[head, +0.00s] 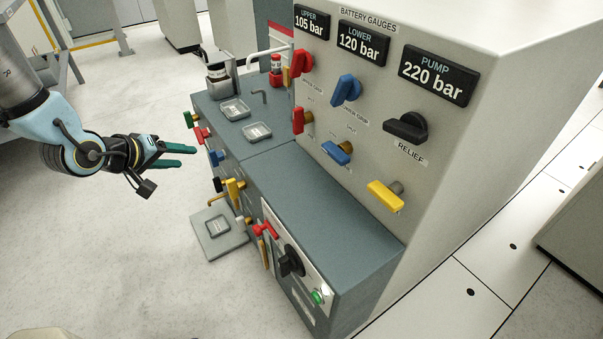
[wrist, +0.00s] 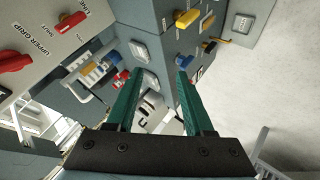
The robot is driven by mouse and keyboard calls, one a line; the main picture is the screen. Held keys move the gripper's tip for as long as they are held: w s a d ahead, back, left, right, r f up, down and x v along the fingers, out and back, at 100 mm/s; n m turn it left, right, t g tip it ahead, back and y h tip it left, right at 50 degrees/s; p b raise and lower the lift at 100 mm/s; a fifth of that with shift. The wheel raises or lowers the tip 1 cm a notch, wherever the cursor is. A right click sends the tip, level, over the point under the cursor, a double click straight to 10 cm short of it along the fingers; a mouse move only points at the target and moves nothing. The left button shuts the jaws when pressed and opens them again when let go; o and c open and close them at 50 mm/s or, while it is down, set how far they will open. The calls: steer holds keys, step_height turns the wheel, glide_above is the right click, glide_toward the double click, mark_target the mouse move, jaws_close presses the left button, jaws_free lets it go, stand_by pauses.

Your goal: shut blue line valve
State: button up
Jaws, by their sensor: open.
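A blue handle (head: 337,153) sits in the lower row of the gauge panel, with a small label above it that reads like "shut". A second blue handle (head: 346,90) is above it, below the "LOWER 120 bar" gauge. Another blue handle (head: 215,158) is on the bench front; I cannot tell from its marking which line it serves. My gripper (head: 185,156) is open and empty, left of the bench front, with its green fingers pointing toward the handles there. The green fingers also show in the wrist view (wrist: 156,85), apart, with nothing between them.
Red (head: 298,120), black (head: 406,128) and yellow (head: 386,196) handles stick out of the panel. Green, red and yellow handles line the bench front. Trays (head: 257,131) and bottles stand on the bench top. The floor left of the bench is open.

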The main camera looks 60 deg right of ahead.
steer(key=s+d+f+g+h+b, duration=0.35)
steer(key=s+d, duration=0.55)
steer(key=s, duration=0.3)
steer(key=n+g+h+b, duration=0.1)
steer(key=g+h, duration=0.3)
steer(key=g, duration=0.1)
glide_toward(330, 155)
steer(key=x, duration=0.9)
steer(key=shift+a, duration=0.1)
jaws_close()
